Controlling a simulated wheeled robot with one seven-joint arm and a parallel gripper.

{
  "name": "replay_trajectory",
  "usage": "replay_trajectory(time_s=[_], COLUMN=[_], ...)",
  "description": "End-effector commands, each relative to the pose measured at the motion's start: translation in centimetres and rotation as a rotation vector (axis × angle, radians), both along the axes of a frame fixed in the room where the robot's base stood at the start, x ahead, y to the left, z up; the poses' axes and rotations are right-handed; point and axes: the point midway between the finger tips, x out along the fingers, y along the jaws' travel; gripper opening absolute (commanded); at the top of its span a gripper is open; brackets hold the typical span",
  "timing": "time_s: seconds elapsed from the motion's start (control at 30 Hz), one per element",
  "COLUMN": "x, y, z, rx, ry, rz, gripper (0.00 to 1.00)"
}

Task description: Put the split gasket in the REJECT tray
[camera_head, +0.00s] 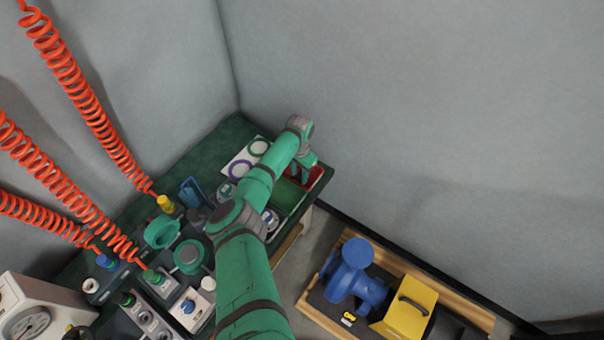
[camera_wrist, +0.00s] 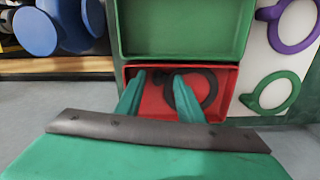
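The red tray (camera_wrist: 228,92) lies below my gripper in the wrist view; its red edge also shows in the head view (camera_head: 316,175). A dark ring, the gasket (camera_wrist: 210,84), is in this tray, toward its right half. My gripper (camera_wrist: 160,76) points down over the tray with its two green fingers apart. The right finger overlaps the ring and hides part of it, so I cannot see the split clearly. A small dark patch shows between the fingertips; I cannot tell whether it belongs to the ring. In the head view my arm hides the ring.
A green tray (camera_wrist: 185,55) adjoins the red one. A white board (camera_head: 229,171) beside them holds a purple ring (camera_wrist: 292,25) and a green ring (camera_wrist: 273,93). Orange coiled hoses (camera_head: 80,85) hang at left. A blue pump (camera_head: 352,275) and yellow box (camera_head: 408,307) stand lower right.

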Motion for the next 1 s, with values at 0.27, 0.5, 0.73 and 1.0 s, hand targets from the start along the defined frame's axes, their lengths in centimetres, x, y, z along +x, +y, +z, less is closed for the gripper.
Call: replay_trajectory(time_s=[0.27, 0.5, 0.73, 1.0], x=[0.0, 0.1, 0.1, 0.0], y=[-0.7, -0.8, -0.7, -0.5], z=[0.1, 2.6, 7.0, 10.3], rx=[0.001, -0.001, -0.001, 0.0], ry=[0.001, -0.001, -0.001, 0.0], rz=[-0.009, -0.011, -0.007, -0.005], gripper=[0.34, 0.34, 0.34, 0.34])
